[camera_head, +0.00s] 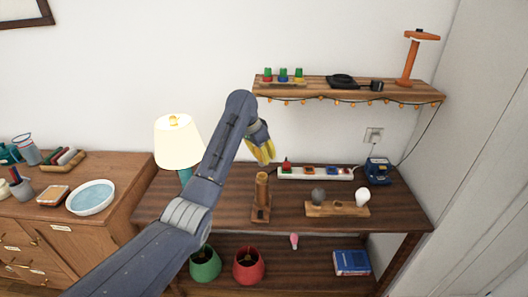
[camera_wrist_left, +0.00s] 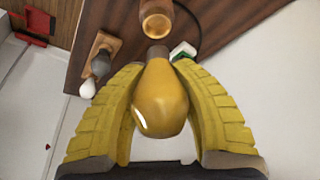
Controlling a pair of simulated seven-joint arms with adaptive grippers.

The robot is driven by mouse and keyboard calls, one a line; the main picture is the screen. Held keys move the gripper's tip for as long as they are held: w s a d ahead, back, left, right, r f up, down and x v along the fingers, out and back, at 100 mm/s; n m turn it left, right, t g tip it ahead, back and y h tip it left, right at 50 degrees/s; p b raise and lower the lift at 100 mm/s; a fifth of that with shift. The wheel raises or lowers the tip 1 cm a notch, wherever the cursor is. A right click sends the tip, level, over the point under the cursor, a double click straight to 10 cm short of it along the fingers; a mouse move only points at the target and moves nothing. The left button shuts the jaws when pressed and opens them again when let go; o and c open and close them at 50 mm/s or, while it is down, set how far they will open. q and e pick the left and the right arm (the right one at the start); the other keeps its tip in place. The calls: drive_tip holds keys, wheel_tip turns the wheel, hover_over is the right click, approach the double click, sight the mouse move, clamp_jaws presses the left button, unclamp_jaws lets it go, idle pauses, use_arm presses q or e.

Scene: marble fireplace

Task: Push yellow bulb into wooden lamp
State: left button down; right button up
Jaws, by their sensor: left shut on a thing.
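The wooden lamp (camera_head: 261,198) stands upright on the dark table, with a round post on a flat base. In the left wrist view its round socket top (camera_wrist_left: 156,20) shows at the upper middle. My left gripper (camera_head: 262,150) is above the lamp, pointing down. Its yellow ribbed fingers are shut on the yellow bulb (camera_wrist_left: 160,98). The bulb's metal base points toward the lamp socket and appears apart from it. In the head view the bulb is hard to tell from the yellow fingers. My right gripper is not in view.
A wooden holder (camera_head: 338,211) with a grey and a white bulb stands right of the lamp. Behind are a power strip (camera_head: 315,173) and a blue device (camera_head: 378,171). A cream-shaded lamp (camera_head: 178,145) stands left. A shelf (camera_head: 350,92) hangs above right.

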sight(265, 174)
use_arm(q)
drive_tip(key=shift+f, duration=1.8)
drive_tip(key=shift+f, duration=1.9)
idle(2.5)
drive_tip(key=c, duration=1.1)
unclamp_jaws()
drive_tip(key=shift+o, duration=0.2)
